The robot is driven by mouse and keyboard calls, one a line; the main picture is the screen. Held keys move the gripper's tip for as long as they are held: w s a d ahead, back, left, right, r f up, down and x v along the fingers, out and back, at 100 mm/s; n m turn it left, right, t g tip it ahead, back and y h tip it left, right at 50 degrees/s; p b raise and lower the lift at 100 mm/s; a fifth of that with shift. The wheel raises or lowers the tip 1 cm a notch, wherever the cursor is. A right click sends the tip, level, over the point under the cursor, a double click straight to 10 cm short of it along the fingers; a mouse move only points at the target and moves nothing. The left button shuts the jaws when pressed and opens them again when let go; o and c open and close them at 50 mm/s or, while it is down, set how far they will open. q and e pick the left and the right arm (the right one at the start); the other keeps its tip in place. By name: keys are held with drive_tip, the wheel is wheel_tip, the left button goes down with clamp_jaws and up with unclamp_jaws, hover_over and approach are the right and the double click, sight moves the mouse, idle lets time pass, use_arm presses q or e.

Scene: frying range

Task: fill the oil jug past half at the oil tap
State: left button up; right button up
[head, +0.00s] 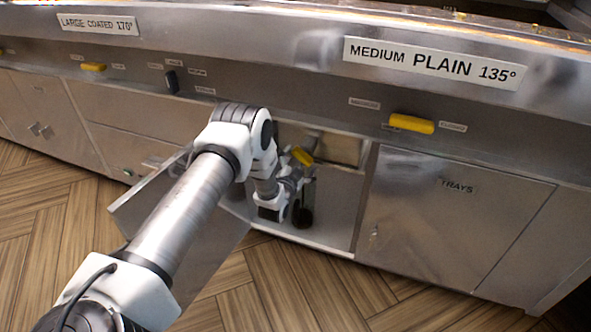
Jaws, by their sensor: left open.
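An oil tap with a yellow lever (302,156) is inside the open cabinet under the MEDIUM PLAIN 135° fryer. My left arm comes in from the lower left, and its wrist and left gripper (297,207) are inside the cabinet below the lever. The gripper is open, though its fingers are small and hard to make out. I cannot make out an oil jug; the arm hides part of the cabinet. My right gripper is not in view.
The open cabinet door (205,262) stands out behind my forearm. A closed TRAYS door (450,215) is to the right. The wooden floor (270,295) in front is clear.

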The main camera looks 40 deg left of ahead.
use_arm(q)
drive_tip(key=v, duration=1)
drive_tip(key=shift+s, duration=0.15)
